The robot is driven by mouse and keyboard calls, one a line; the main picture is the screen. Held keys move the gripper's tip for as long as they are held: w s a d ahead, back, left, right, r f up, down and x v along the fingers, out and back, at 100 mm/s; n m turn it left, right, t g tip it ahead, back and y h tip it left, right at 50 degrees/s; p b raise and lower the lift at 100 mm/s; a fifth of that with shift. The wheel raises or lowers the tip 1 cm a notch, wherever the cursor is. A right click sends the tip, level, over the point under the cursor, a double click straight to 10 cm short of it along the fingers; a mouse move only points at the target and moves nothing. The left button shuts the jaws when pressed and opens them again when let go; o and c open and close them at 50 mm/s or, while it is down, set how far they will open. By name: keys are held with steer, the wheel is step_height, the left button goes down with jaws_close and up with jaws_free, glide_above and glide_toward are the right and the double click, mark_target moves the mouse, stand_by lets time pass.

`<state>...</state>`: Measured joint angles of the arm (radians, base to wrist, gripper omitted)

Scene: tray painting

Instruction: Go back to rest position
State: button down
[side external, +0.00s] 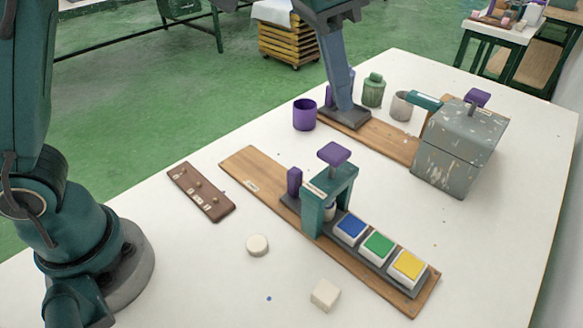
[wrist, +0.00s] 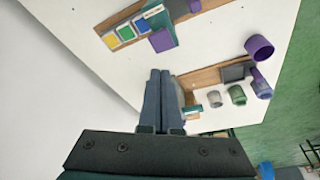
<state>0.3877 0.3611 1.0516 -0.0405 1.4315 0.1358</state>
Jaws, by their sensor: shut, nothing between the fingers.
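My gripper (side external: 344,104) shows in the side external view with its long grey-blue fingers pointing down. In that picture the tips overlap the dark pad (side external: 363,117) on the back board. In the wrist view the two fingers (wrist: 160,72) lie together with nothing between them. There the dark pad (wrist: 238,72) is clear of the tips, so the gripper appears to be above the table and holds nothing. The green press (side external: 328,203) with a purple knob (side external: 334,153) stands on the front board (side external: 256,168). Beside it are blue (side external: 351,225), green (side external: 378,245) and yellow (side external: 408,264) topped blocks.
A purple cup (side external: 304,115), green jar (side external: 373,90) and grey cup (side external: 401,106) stand near the back board (side external: 390,139). A grey box (side external: 460,146) stands at right. A brown rack (side external: 200,192), round white piece (side external: 257,245) and white cube (side external: 325,294) lie in front.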

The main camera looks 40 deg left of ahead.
steer(key=shift+a+r, duration=0.15)
steer(key=s+a+r+n+t, duration=0.2)
steer(key=s+a+r+n, duration=0.1)
steer(key=s+a, duration=0.5)
steer(key=s+a+f+n, duration=0.1)
steer(key=s+a+f, duration=0.1)
steer(key=f, duration=0.3)
steer(key=s+a+f+n+y, duration=0.1)
steer(key=s+a+f+n, duration=0.1)
steer(key=s+f, duration=0.3)
steer(key=shift+a+f+t+y, duration=0.3)
steer(key=shift+a, duration=0.45)
